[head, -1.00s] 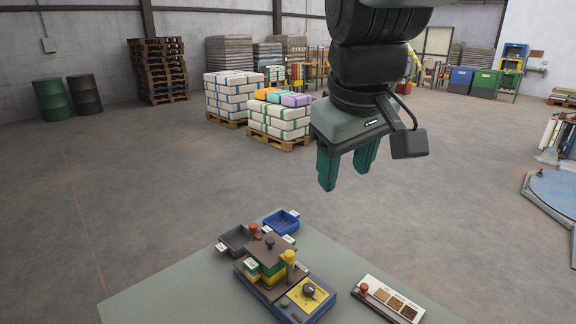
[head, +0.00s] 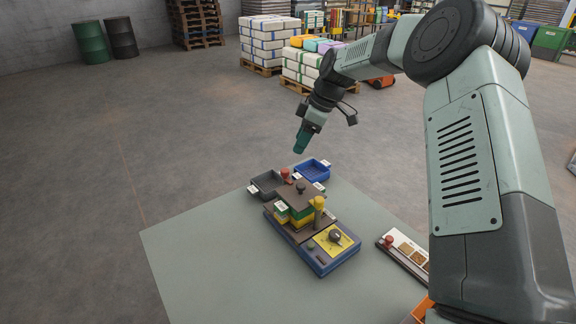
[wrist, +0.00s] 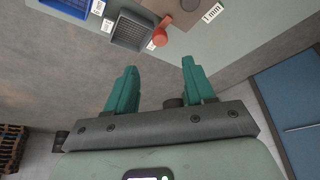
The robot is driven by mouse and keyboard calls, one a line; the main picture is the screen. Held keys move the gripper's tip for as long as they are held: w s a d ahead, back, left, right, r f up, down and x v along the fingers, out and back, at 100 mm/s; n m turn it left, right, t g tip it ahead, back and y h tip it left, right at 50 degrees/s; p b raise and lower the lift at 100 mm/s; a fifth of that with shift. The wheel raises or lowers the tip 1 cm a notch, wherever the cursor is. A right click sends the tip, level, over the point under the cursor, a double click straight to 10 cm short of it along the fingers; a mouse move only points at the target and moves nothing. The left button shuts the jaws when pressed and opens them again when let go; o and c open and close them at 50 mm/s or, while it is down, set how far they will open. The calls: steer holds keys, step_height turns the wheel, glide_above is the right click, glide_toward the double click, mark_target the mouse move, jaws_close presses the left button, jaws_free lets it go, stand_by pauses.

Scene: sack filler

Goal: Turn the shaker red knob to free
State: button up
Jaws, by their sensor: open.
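The shaker (head: 300,218) stands on the table as a stack of yellow and green layers under a brown top plate, on a blue base. A red knob (head: 285,172) rises at its back, beside the grey tray. The red knob also shows in the wrist view (wrist: 161,36), beyond my fingertips and next to the grey tray. Its setting cannot be read. My gripper (head: 300,145) is in the air behind the shaker and trays, apart from the knob. In the wrist view my gripper (wrist: 159,68) is open with nothing between the fingers.
A grey tray (head: 267,185) and a blue tray (head: 313,171) sit behind the shaker. A yellow panel (head: 341,247) with a dark dial is at its front. A sample board (head: 410,255) with another red knob lies to the right. The table's left part (head: 210,260) is clear.

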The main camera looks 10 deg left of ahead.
mark_target(285, 170)
steer(key=x, duration=1)
steer(key=shift+a+f, duration=0.25)
steer(key=shift+f, duration=0.1)
steer(key=shift+c, duration=0.3)
jaws_close()
